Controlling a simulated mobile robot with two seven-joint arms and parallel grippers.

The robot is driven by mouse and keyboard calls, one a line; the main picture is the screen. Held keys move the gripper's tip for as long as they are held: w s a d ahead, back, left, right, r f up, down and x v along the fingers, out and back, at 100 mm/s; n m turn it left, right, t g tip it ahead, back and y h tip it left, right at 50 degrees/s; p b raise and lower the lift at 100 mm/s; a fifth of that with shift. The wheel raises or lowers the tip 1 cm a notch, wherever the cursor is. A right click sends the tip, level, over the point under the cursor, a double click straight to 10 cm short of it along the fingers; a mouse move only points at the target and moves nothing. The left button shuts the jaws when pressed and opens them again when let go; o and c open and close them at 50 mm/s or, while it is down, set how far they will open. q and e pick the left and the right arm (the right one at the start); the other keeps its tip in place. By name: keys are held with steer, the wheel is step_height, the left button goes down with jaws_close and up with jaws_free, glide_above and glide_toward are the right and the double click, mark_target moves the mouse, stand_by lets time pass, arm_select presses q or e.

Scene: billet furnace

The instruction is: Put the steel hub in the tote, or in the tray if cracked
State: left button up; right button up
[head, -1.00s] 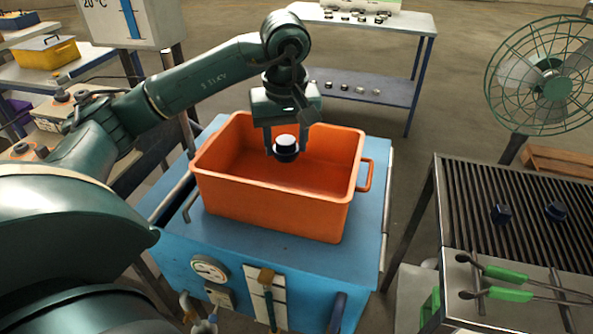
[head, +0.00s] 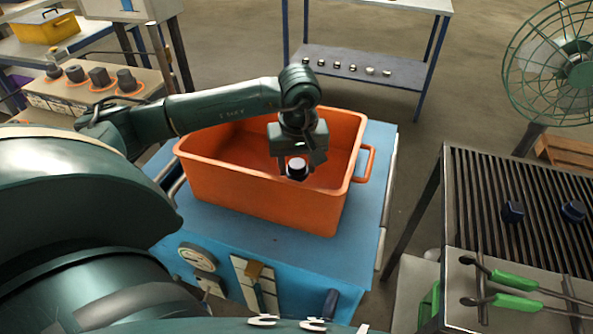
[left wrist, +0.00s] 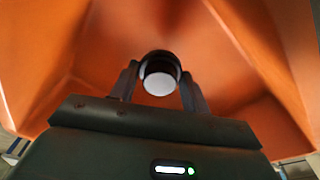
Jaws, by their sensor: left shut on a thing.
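The steel hub (head: 297,167) is a small dark, round part with a pale top. My left gripper (head: 296,172) is shut on it and holds it inside the mouth of the orange tote (head: 240,205), toward the right side. In the left wrist view the hub (left wrist: 160,76) sits between the two fingers, with the tote's orange walls (left wrist: 50,60) around it. I cannot tell how far the hub is above the tote floor, nor whether it is cracked. The tote stands on a blue cart (head: 360,200). My right gripper is not in view. I cannot make out the tray.
At the right is a slatted grate table (head: 540,180) with two dark parts (head: 512,211) and green-handled tongs (head: 515,278). A fan (head: 560,60) stands behind it. A shelf (head: 370,85) with several small parts is at the back. A bench with several knobs (head: 100,77) is at left.

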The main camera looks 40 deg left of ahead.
mark_target(297, 174)
arm_select(q)
step_height(297, 174, down, 3)
steer(key=shift+r, duration=0.1)
steer(key=o, duration=0.8)
steer(key=shift+f, duration=0.25)
steer(key=o, duration=0.5)
steer(key=shift+r, duration=0.1)
steer(key=shift+r, duration=0.25)
steer(key=r, duration=0.7)
steer(key=s+d+r, duration=0.1)
steer(key=r, duration=0.3)
steer(key=shift+r, duration=0.35)
